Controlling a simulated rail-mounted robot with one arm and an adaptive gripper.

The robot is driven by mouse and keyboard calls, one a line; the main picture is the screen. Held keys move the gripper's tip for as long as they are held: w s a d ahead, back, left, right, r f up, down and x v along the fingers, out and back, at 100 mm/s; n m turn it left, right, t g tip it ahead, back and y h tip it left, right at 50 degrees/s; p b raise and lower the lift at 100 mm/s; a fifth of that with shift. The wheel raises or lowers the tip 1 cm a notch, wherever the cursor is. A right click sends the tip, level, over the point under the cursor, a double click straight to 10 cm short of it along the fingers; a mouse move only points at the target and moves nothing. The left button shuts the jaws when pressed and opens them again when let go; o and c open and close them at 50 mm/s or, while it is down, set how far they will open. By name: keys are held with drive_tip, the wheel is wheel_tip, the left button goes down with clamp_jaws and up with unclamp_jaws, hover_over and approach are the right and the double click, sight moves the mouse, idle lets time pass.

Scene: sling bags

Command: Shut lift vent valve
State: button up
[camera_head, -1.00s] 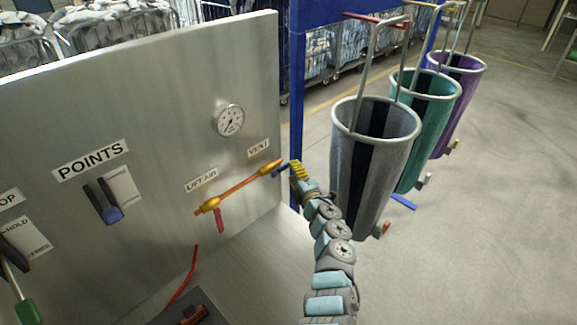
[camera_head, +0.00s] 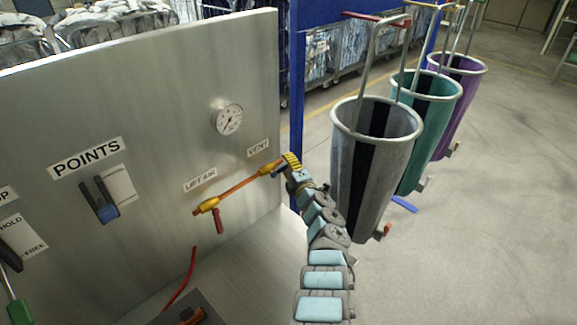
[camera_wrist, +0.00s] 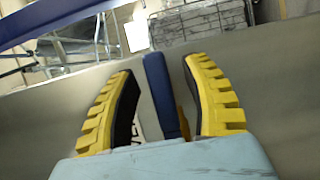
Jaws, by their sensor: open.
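The vent valve is the yellow valve body (camera_head: 267,169) at the right end of an orange pipe, under the VENT label (camera_head: 258,148) on the steel panel. In the head view my gripper (camera_head: 291,161) is at the valve and covers most of the lever. The lift air valve (camera_head: 209,205), with a red lever, is at the pipe's left end.
A pressure gauge (camera_head: 228,118) is above the pipe. A POINTS lever (camera_head: 105,205) is further left on the panel (camera_head: 180,110). A blue post (camera_head: 296,90) and a grey sling bag (camera_head: 360,165) stand close to the right of my gripper.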

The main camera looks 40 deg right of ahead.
clamp_jaws()
